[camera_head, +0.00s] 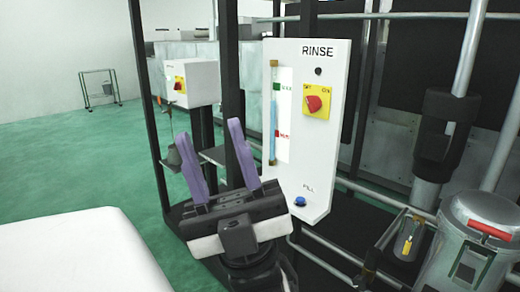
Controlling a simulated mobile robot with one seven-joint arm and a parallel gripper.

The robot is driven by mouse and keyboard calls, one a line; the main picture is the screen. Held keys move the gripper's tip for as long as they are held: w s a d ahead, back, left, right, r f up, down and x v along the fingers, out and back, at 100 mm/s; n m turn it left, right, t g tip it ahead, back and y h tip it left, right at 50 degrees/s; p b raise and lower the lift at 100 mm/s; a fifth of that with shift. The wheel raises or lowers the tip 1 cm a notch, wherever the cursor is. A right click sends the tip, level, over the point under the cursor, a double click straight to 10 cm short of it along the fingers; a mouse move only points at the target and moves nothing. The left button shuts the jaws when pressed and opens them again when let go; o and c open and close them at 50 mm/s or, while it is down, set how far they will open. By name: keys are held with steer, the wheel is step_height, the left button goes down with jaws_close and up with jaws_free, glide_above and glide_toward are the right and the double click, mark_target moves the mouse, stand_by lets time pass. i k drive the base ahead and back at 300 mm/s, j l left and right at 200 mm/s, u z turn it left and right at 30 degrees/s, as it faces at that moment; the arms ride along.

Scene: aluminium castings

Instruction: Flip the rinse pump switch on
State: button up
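The white panel marked RINSE (335,170) stands upright right of the middle. The rinse pump switch is a red knob (313,103) on a yellow plate at the panel's upper right. The plate has small lettering above the knob, with ON legible at its right; the knob's exact setting is too small to tell. My gripper (208,142), with two purple fingers, is open and empty. It shows lower left of the switch and apart from it in the picture. Nothing covers the switch.
The panel also carries a level tube (274,115), a dark round part (318,71) and a blue button (300,201). Dark frame posts stand behind my gripper. A metal vessel (480,240) and pipes crowd the right. Another switch box (192,82) stands further back left.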

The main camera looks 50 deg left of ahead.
mark_target(314, 102)
steer(key=u, duration=1.2)
